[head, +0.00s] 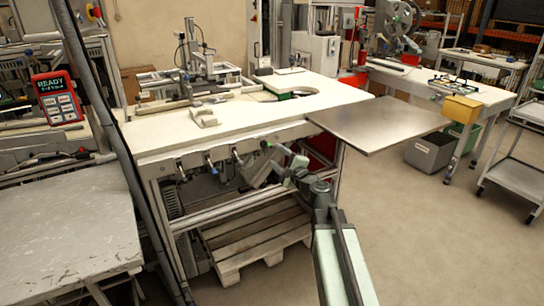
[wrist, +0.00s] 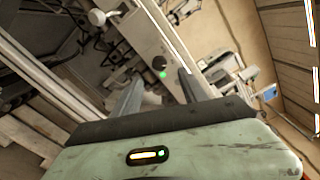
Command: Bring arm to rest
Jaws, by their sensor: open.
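My gripper (wrist: 158,84) is open in the wrist view, with its two dark fingers apart and nothing between them. Behind the fingers is a pale panel (wrist: 150,42) with a dark knob and a green spot. In the head view my arm (head: 340,262) reaches up from the bottom, and its far end is in front of the white workbench (head: 150,135), below the tabletop level. It is small there, and I cannot tell whether it touches the bench.
A metal plate (head: 380,124) sticks out at the bench's right end. A wooden pallet (head: 255,240) lies under the bench. A scuffed table (head: 65,235) stands at the left. A grey bin (head: 430,152) and a cart (head: 515,165) are at the right. The floor at the lower right is clear.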

